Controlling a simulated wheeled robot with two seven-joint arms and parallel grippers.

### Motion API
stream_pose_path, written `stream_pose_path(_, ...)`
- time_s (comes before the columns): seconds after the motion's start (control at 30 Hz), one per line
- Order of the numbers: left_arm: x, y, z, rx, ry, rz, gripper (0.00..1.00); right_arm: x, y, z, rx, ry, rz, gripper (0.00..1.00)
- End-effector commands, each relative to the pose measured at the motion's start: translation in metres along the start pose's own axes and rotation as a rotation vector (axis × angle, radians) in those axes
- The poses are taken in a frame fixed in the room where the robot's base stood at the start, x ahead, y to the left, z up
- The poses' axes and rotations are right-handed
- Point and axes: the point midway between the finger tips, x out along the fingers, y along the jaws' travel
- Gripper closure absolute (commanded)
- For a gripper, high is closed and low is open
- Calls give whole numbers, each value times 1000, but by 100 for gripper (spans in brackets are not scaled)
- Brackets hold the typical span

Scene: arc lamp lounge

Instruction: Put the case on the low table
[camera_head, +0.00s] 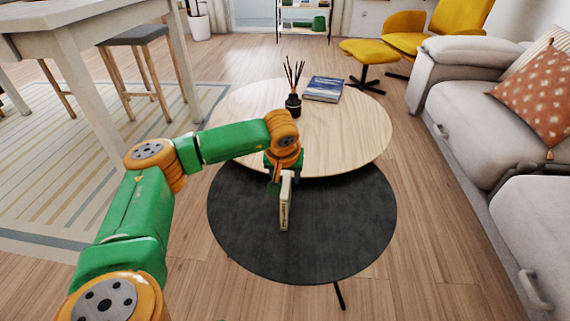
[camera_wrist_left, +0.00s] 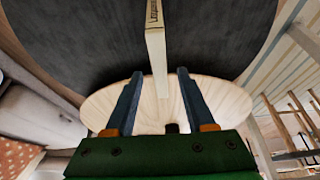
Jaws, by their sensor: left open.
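The case (camera_head: 285,208) is a slim cream box with dark lettering on its narrow side. It appears to stand on edge on the round black table top (camera_head: 336,240); its exact contact with the top is hard to tell. My left gripper (camera_head: 279,180) is open above its far end. In the left wrist view the case (camera_wrist_left: 155,45) runs between the two blue-grey fingertips (camera_wrist_left: 159,74), with gaps visible on both sides. My right gripper is not in view.
A round light-wood table (camera_head: 345,135) overlaps the black one behind. It holds a reed diffuser (camera_head: 293,104) and a blue book (camera_head: 324,89). A grey sofa (camera_head: 480,125) is at the right, a tall white table (camera_head: 75,25) at the left. The black top is clear around the case.

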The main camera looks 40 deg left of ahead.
Motion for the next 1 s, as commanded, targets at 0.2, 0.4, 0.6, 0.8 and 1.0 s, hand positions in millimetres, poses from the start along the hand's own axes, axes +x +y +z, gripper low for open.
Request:
stream_pose_path(0.2, -44, 1, -1, -1, 2, 3, 45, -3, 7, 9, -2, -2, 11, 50)
stream_pose_path(0.4, -52, 0, 0, 0, 0, 1, 45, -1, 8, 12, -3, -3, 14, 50)
stream_pose_path(0.6, -52, 0, 0, 0, 0, 1, 45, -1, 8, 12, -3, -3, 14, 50)
stream_pose_path(0.8, -49, 10, 6, -3, -15, 33, 45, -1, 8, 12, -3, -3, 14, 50)
stream_pose_path(1.0, -61, 140, 104, -153, -346, 517, 45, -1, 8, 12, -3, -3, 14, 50)
